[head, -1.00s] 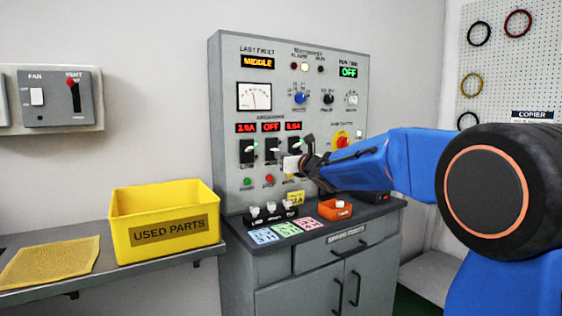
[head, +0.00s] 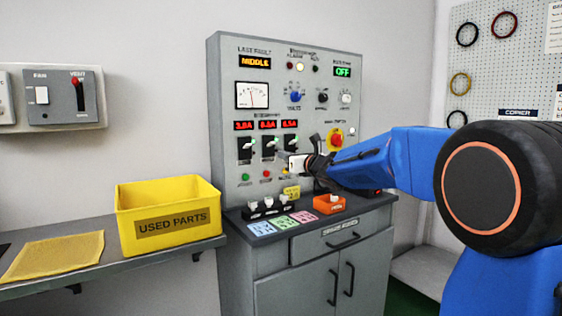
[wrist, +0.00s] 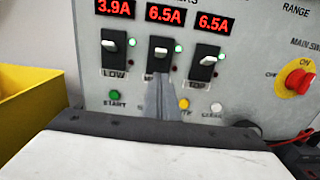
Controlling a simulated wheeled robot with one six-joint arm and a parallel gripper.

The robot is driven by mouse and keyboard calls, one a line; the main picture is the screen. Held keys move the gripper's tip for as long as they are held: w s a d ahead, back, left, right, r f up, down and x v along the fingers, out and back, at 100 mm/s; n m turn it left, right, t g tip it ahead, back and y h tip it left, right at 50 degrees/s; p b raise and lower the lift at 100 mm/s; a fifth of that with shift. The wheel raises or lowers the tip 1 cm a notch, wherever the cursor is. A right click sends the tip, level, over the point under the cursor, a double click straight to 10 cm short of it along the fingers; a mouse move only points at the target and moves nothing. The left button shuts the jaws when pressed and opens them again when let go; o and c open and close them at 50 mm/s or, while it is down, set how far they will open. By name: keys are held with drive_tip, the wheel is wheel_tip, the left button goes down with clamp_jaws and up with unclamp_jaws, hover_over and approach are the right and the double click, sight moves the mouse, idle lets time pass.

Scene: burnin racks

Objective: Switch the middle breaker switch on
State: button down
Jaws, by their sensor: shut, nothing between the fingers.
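The middle breaker switch (head: 268,148) is a black unit with a white lever on the grey panel; it also shows in the wrist view (wrist: 160,46). Its lever sits like those of the left breaker (wrist: 114,56) and right breaker (wrist: 204,68). The green lamp beside it is lit and the red display above it (wrist: 166,13) reads 6.5A. My gripper (wrist: 164,82) is shut and empty, its fingertips just below the middle lever, covering the switch's lower part and label. I cannot tell whether they touch the panel.
A red main switch (wrist: 299,78) on yellow stands to the right. Buttons, including a green start button (wrist: 115,95), lie below the breakers. Small black switches (head: 268,206) and an orange tray (head: 329,207) sit on the ledge. A yellow bin (head: 168,214) stands at left.

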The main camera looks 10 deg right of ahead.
drive_tip(key=s+d+r, duration=0.1)
drive_tip(key=s+r, duration=0.3)
drive_tip(key=shift+d+r, duration=0.15)
drive_tip(key=shift+r, duration=0.05)
drive_tip(key=s+d+f+m+g+h, duration=0.1)
drive_tip(key=s+d+f+m+h, duration=0.25)
drive_tip(key=s+m, duration=0.35)
drive_tip(key=s+d+f+m+g+h, duration=0.2)
drive_tip(key=s+f+m, duration=0.35)
drive_tip(key=m, duration=0.25)
drive_tip(key=s+d+f+m+g+h, duration=0.1)
drive_tip(key=s+d+f+m+h, duration=0.15)
drive_tip(key=s+m, duration=0.45)
drive_tip(key=s+a+f+m+g, duration=0.2)
drive_tip(key=s+f+m+g, duration=0.1)
drive_tip(key=s+f+m, duration=0.3)
drive_tip(key=s+a+f+m+g+y, duration=0.1)
drive_tip(key=s+f+m, duration=0.4)
drive_tip(key=s+f, duration=0.5)
drive_tip(key=s+a+f+m+g+y, duration=0.1)
drive_tip(key=s+a+f+m+g, duration=0.2)
drive_tip(key=s, duration=1.2)
wheel_tip(320, 180, down, 5)
drive_tip(key=m+g, duration=0.1)
drive_tip(key=m, duration=0.2)
drive_tip(key=shift+a+f+m+g, duration=0.15)
drive_tip(key=shift+a+m+g, duration=0.15)
